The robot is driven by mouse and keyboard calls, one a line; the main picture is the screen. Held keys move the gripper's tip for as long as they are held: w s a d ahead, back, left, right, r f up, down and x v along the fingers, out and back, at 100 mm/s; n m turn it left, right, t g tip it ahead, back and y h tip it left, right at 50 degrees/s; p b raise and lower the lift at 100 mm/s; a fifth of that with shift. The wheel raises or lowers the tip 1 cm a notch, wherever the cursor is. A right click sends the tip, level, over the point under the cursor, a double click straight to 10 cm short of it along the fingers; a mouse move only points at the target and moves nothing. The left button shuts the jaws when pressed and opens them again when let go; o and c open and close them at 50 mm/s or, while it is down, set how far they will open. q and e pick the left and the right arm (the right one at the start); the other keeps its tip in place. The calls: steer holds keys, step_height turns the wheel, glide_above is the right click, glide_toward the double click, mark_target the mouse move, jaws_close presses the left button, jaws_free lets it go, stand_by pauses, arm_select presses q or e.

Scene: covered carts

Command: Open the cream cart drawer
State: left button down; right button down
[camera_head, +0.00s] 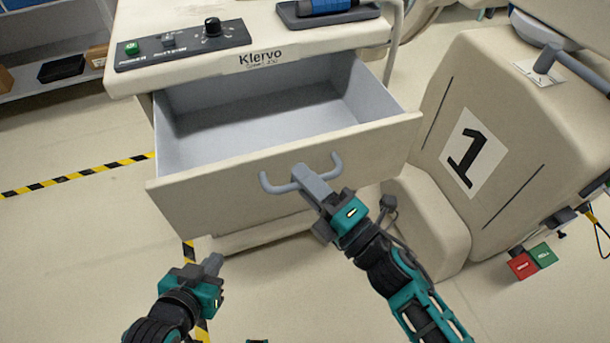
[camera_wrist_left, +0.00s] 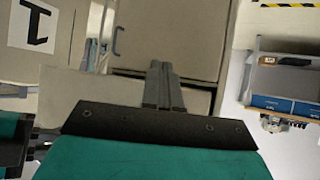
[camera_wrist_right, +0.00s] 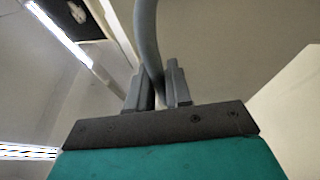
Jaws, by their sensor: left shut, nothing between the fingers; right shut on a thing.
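The cream cart drawer (camera_head: 230,198) stands well out from the cart (camera_head: 300,40), its grey inside (camera_head: 270,115) empty. Its grey curved handle (camera_head: 337,165) is on the drawer front. My right gripper (camera_head: 300,172) is shut on the handle. In the right wrist view the handle (camera_wrist_right: 147,35) passes between the fingers (camera_wrist_right: 158,80). My left gripper (camera_head: 213,262) is shut and empty, low in front of the drawer and apart from it. In the left wrist view its fingertips (camera_wrist_left: 162,70) are together.
A cream machine marked 1 (camera_head: 540,120) stands close on the right. A control panel (camera_head: 185,43) and a dark tray (camera_head: 330,14) with a blue object are on the cart top. Yellow-black tape (camera_head: 75,174) marks the floor. The floor at left is clear.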

arm_select(q)
steer(key=shift+r, duration=0.1)
arm_select(e)
steer(key=c, duration=1.1)
jaws_free()
arm_select(q)
steer(key=shift+w+d+f+b, duration=0.15)
steer(key=shift+d+f+b, duration=0.1)
steer(key=shift+b, duration=0.3)
arm_select(e)
steer(key=v, duration=1.3)
